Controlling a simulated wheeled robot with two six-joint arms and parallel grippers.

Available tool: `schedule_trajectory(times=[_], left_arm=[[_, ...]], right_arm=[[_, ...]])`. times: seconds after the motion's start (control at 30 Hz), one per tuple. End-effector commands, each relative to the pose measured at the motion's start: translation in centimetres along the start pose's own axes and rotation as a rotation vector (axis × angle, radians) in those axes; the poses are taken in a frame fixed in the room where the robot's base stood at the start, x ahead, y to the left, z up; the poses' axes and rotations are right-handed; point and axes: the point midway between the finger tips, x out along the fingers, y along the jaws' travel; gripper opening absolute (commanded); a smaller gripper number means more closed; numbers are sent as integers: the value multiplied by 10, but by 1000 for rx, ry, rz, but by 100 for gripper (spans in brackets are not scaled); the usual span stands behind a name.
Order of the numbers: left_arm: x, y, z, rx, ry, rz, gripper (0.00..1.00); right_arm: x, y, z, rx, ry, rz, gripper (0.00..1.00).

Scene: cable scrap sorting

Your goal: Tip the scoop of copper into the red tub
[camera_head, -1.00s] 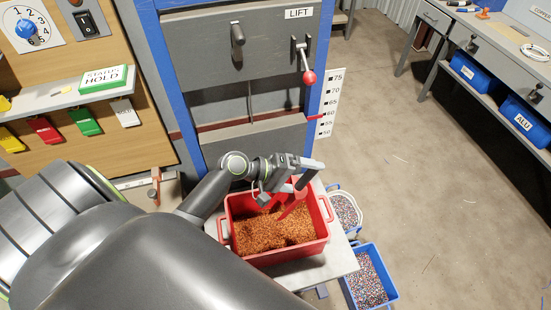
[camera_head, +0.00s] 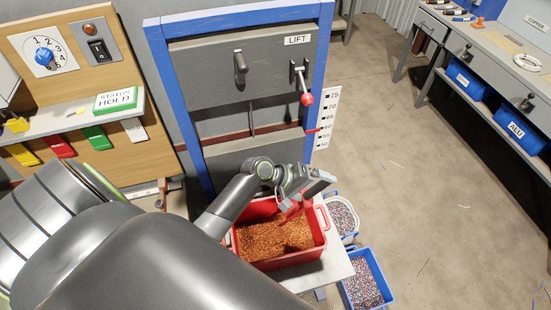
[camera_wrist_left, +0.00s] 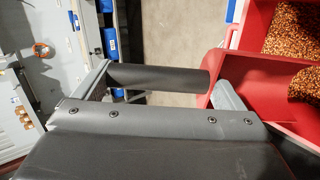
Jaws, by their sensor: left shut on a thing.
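My left gripper (camera_head: 318,183) is shut on the dark handle (camera_wrist_left: 158,77) of a red scoop (camera_head: 293,208), over the back right part of the red tub (camera_head: 326,240). The scoop's red body (camera_wrist_left: 225,72) shows beside the right finger in the left wrist view. Orange-brown copper granules (camera_head: 270,240) cover the tub's floor. The tub's red wall (camera_wrist_left: 257,22) and granules also show at the right of the wrist view. My right gripper is not in view.
The tub stands on a pale stand (camera_head: 338,267). A white bin (camera_head: 342,216) and a blue bin (camera_head: 370,283) of mixed granules are on its right. A blue-framed lift panel (camera_head: 240,70) rises behind. The floor further right is mostly clear.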

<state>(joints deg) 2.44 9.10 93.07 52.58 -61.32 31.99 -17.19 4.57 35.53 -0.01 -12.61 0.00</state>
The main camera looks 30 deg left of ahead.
Motion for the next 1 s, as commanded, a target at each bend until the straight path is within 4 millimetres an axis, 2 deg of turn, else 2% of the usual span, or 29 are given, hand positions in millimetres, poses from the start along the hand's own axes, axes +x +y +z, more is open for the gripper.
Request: schedule_trajectory(times=[0.13, 0.3, 0.63, 1.0], left_arm=[[2, 4, 0, -2, 0, -15, 55], [15, 9, 1, -3, -2, -100, 55], [49, 9, 0, -1, -1, -283, 55], [52, 8, 0, -1, 0, -314, 55]], right_arm=[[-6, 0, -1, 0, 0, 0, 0], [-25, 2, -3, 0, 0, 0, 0], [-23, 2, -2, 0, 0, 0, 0], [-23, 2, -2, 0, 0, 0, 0]])
